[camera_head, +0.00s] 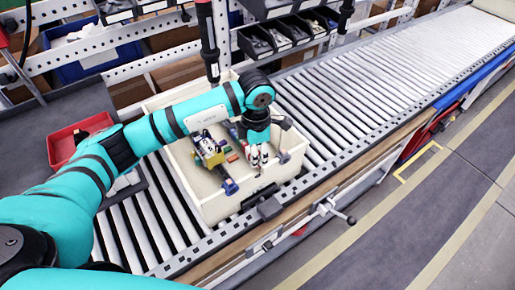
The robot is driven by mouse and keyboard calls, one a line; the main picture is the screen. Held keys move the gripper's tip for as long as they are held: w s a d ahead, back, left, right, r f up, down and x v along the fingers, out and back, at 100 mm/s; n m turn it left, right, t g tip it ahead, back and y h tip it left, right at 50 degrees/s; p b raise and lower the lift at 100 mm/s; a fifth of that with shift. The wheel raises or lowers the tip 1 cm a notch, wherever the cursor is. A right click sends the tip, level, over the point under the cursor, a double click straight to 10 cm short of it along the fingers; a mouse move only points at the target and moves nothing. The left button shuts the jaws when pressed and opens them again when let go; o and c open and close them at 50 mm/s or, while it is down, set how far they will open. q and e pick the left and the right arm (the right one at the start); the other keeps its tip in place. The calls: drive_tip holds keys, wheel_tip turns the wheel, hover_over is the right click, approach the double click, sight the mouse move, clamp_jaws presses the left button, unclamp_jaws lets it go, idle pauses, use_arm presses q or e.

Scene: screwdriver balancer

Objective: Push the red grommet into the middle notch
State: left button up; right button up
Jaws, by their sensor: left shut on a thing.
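My left gripper (258,160) reaches down into a cream bin (222,208) on the roller conveyor. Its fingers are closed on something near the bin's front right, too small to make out. A yellowish device with dark and white parts (209,150) lies in the bin to the left of the gripper. A blue part (230,187) sits at its lower end. I cannot pick out the red grommet or the middle notch at this size. My right gripper is out of the picture.
A red tray (78,138) stands on the dark shelf at left. A black hanging tool (209,52) hangs behind my left arm. Dark parts bins (285,35) line the back. The conveyor rollers (385,72) are clear to the right of the cream bin.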

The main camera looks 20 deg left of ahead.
use_arm(q)
drive_tip(key=f+n, duration=0.1)
drive_tip(key=n, duration=0.2)
drive_tip(key=shift+w+d+f+n, duration=0.15)
drive_tip(key=shift+w+f+n, duration=0.15)
drive_tip(key=shift+f, duration=0.25)
drive_tip(key=shift+s+f, duration=0.1)
drive_tip(key=shift+f, duration=0.4)
wheel_tip(320, 180, down, 2)
drive_tip(key=shift+f+b, duration=0.1)
drive_tip(key=shift+b, duration=0.6)
drive_tip(key=shift+f, duration=0.1)
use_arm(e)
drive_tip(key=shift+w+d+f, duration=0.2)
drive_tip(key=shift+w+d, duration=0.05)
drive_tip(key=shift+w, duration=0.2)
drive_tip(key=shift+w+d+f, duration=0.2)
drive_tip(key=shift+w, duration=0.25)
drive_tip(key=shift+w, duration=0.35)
use_arm(q)
drive_tip(key=shift+f+b, duration=0.4)
drive_tip(key=shift+b, duration=0.1)
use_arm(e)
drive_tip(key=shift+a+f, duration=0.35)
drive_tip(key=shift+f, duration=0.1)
use_arm(q)
drive_tip(key=shift+f, duration=0.25)
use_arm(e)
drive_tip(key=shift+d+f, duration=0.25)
